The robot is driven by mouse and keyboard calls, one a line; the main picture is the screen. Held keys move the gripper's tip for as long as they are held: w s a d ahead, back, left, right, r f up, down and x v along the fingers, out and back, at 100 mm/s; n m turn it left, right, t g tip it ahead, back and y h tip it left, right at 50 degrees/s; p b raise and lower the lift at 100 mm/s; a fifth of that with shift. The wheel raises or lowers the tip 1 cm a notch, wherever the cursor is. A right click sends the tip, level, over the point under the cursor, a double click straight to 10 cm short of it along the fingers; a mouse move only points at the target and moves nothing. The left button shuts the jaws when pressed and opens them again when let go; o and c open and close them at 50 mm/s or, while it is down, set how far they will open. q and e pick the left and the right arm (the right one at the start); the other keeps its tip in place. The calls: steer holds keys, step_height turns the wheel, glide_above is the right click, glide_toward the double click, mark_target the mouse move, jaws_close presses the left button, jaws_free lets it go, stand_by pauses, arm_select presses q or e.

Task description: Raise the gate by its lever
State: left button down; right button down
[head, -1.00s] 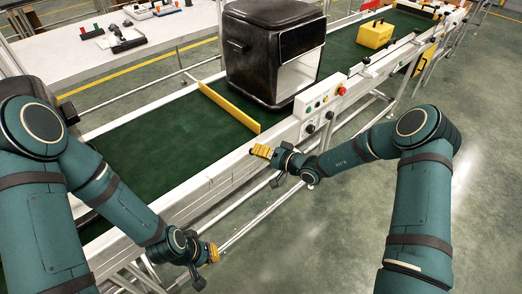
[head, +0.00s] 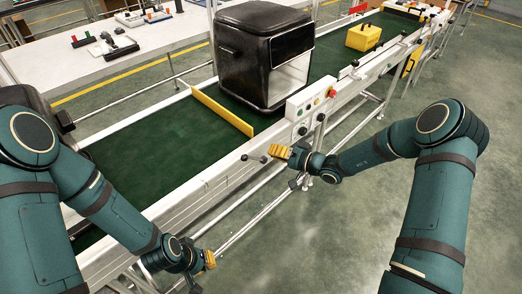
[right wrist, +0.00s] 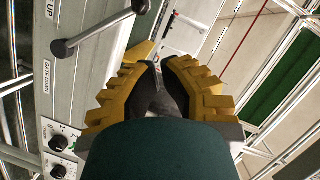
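The gate (head: 222,110) is a yellow bar lying low across the green belt, in front of the black box. Its lever (head: 258,158) sticks out from the conveyor's near side rail, just left of my right gripper (head: 279,152). In the right wrist view the lever (right wrist: 98,28) is a metal rod with dark round ends, beside a "GATE DOWN" label and an "UP" label. My right gripper (right wrist: 158,65) has its yellow-padded fingers drawn together, to the right of the lever and apart from it. My left gripper (head: 209,260) hangs low by the conveyor's near side, away from the lever.
The black box (head: 243,57) with an open front stands on the belt (head: 150,145) behind the gate. A control panel (head: 312,108) with buttons is on the near rail. A yellow case (head: 363,37) sits further along. The floor right of the conveyor is clear.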

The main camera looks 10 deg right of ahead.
steer(key=shift+v, duration=2.4)
steer(key=shift+s+a+r, duration=0.1)
steer(key=s+a+f+g+h, duration=0.4)
steer(key=s+f, duration=0.2)
steer(key=s, duration=0.6)
steer(key=s+a+f+g+h, duration=0.4)
steer(key=s+f, duration=0.3)
steer(key=s, duration=0.5)
steer(key=shift+a+n+g, duration=0.3)
steer(key=shift+a+g, duration=0.15)
steer(key=shift+g, duration=0.05)
